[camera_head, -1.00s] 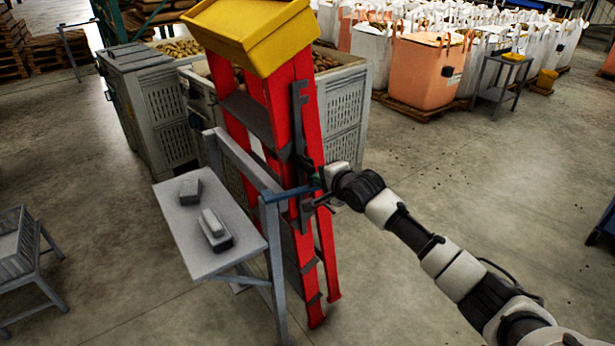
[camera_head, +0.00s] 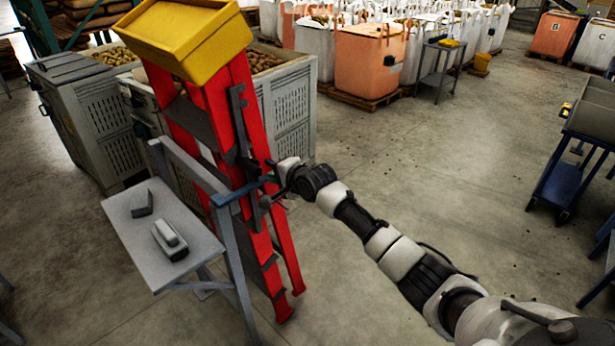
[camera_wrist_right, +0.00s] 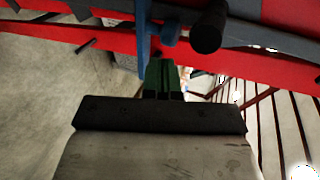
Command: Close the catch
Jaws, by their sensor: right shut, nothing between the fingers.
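A red stepladder (camera_head: 257,130) with a yellow top (camera_head: 190,40) stands left of centre. A dark bar with hook-like ends (camera_head: 240,118) runs along its near rail. A short blue bar (camera_head: 232,193) reaches from the grey stand to the rail; I cannot tell which part is the catch. My right gripper (camera_head: 268,179) is beside the rail, near the blue bar. In the right wrist view its green fingers (camera_wrist_right: 163,78) are together and empty, just below a blue strip (camera_wrist_right: 143,42) and a black round-ended peg (camera_wrist_right: 209,29). Contact is unclear. My left gripper is not visible.
Large bags (camera_head: 370,65) stand at the back, a blue cart (camera_head: 560,185) at the right. The floor between is open.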

